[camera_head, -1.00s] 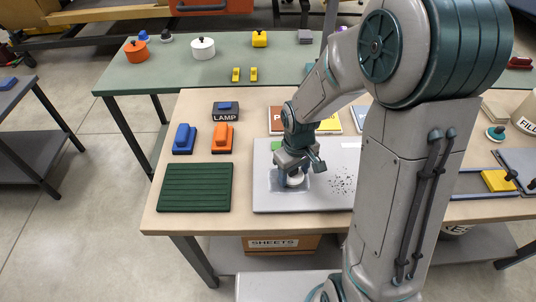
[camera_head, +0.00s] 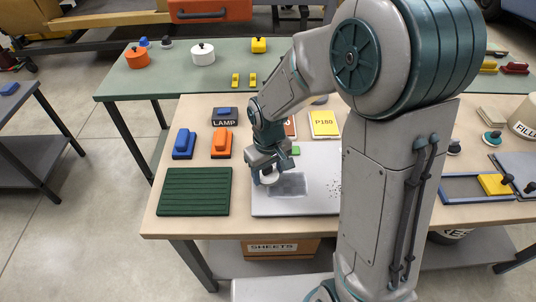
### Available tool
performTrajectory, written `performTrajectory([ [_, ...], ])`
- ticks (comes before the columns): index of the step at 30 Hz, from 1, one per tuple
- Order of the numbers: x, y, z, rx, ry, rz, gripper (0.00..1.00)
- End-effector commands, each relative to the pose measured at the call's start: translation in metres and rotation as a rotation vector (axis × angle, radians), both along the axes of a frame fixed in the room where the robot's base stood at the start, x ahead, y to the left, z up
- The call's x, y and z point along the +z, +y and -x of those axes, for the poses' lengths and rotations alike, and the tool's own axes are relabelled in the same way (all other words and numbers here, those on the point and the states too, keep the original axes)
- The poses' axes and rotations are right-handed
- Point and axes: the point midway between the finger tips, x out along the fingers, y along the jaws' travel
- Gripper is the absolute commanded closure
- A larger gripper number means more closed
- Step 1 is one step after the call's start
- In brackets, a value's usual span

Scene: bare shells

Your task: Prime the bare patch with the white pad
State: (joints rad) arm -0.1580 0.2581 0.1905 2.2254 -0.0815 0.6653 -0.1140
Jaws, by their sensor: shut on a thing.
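A light grey panel (camera_head: 325,207) lies flat on the near wooden bench. A darker grey patch (camera_head: 290,184) with a smeared look shows on its left part. Black specks mark the panel farther right, partly hidden by my arm. My gripper (camera_head: 265,174) is shut on the white pad (camera_head: 268,180), low over the panel at the patch's left edge. Only a little of the pad shows, and I cannot tell whether it touches the surface.
A dark green ribbed mat (camera_head: 195,191) lies left of the panel. Blue (camera_head: 184,140) and orange (camera_head: 222,142) blocks and a LAMP box (camera_head: 225,117) stand behind it. A yellow P180 sheet (camera_head: 324,124) lies behind the panel. A blue-edged tray (camera_head: 465,188) lies right of my arm.

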Motion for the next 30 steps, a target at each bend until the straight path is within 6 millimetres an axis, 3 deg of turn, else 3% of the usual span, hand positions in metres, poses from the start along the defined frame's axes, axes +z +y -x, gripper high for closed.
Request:
performTrajectory([
  [15,0.049,0.0,0.0,0.002,-0.002,0.0,0.68],
  [30,0.051,0.0,0.0,0.002,-0.001,0.0,0.68],
])
